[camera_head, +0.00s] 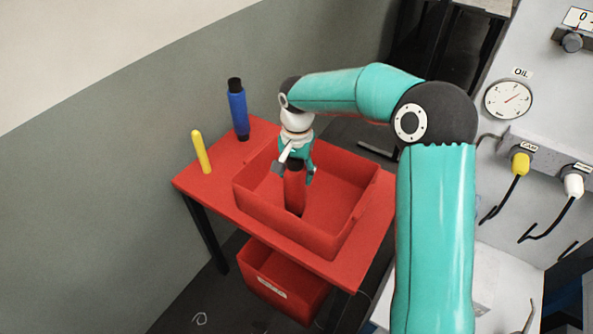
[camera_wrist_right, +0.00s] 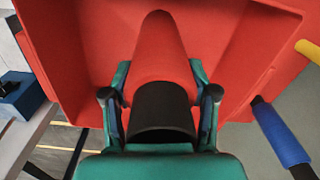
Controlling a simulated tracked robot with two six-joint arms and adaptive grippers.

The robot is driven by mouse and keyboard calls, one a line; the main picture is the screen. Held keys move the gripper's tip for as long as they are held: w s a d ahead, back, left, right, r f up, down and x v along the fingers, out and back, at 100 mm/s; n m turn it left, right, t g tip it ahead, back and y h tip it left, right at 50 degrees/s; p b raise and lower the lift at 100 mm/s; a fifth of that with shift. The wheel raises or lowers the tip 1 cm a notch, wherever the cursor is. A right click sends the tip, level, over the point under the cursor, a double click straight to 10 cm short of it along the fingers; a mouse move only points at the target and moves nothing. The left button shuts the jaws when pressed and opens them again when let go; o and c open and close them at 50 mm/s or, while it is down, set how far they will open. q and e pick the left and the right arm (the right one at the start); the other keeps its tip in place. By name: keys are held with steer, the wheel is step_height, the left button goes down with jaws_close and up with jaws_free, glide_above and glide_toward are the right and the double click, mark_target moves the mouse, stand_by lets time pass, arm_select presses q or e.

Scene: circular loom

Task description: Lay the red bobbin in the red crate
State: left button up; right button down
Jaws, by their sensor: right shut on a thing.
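The red bobbin (camera_head: 294,190) has a dark top end and stands near upright inside the red crate (camera_head: 340,240), in its left part. My right gripper (camera_head: 294,169) is shut on the bobbin's upper end. In the right wrist view the bobbin (camera_wrist_right: 160,55) points away from the gripper (camera_wrist_right: 160,103), with its black end between the fingers. The crate (camera_wrist_right: 75,60) fills the background there. I cannot tell whether the bobbin's lower end touches the crate floor. My left gripper is in neither view.
The crate rests on a red table (camera_head: 220,181). A blue bobbin (camera_head: 238,110) with black ends and a yellow spindle (camera_head: 201,152) stand on its left side. A second red crate (camera_head: 280,280) is below. The machine panel (camera_head: 540,90) is at the right.

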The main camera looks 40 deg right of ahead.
steer(key=shift+f, duration=0.15)
steer(key=shift+c, duration=1.5)
jaws_free()
step_height(320, 180, up, 12)
steer(key=shift+s+r, duration=0.1)
steer(key=shift+r, duration=0.1)
steer(key=shift+d+f, duration=0.1)
